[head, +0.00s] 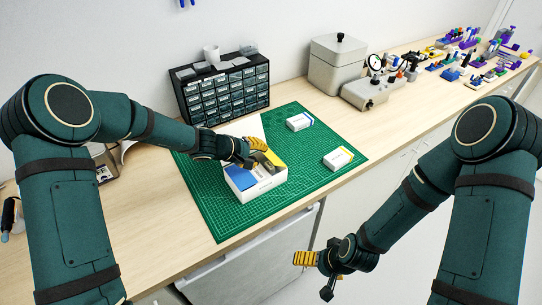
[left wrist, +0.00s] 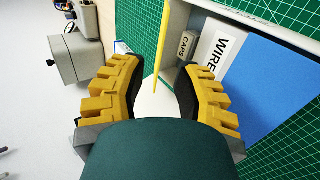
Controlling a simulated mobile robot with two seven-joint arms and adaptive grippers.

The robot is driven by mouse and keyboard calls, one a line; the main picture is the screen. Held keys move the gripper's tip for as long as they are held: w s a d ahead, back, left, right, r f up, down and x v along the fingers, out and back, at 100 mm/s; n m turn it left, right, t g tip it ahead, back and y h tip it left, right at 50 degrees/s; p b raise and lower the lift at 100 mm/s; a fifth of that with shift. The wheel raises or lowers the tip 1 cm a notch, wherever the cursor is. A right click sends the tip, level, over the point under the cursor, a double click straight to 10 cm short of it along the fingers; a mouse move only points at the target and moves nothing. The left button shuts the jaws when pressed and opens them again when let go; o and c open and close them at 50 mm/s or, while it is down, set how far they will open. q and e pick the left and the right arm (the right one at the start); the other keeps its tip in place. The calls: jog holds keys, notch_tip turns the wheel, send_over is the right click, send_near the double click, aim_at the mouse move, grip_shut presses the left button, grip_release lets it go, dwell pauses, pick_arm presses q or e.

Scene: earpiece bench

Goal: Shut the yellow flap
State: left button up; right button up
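A white box (head: 262,189) stands on the green cutting mat (head: 215,215). A blue panel (head: 238,172) covers its left part, and the yellow flap (head: 272,158) shows at its right. In the left wrist view the yellow flap (left wrist: 159,52) is seen nearly edge-on, standing up from the box. Small parts labelled CAPS (left wrist: 186,46) and WIRE (left wrist: 222,45) show beside it. My left gripper (left wrist: 160,75) is open, with one yellow-padded finger on each side of the flap; I cannot tell whether either touches it. My right gripper (head: 312,275) is open and empty, in front of the bench.
Two small white boxes (head: 299,122) (head: 338,159) lie on the mat to the right of the big box. A black drawer cabinet (head: 222,92) stands behind. A grey case (head: 337,62) and a bench instrument (head: 370,92) stand farther right. The mat's front part is clear.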

aim_at(271, 156)
pick_arm(q)
jog(key=x, duration=0.6)
jog(key=shift+w+d+f, duration=0.2)
jog(key=shift+w+d, duration=0.05)
jog(key=shift+c, duration=0.4)
grip_shut()
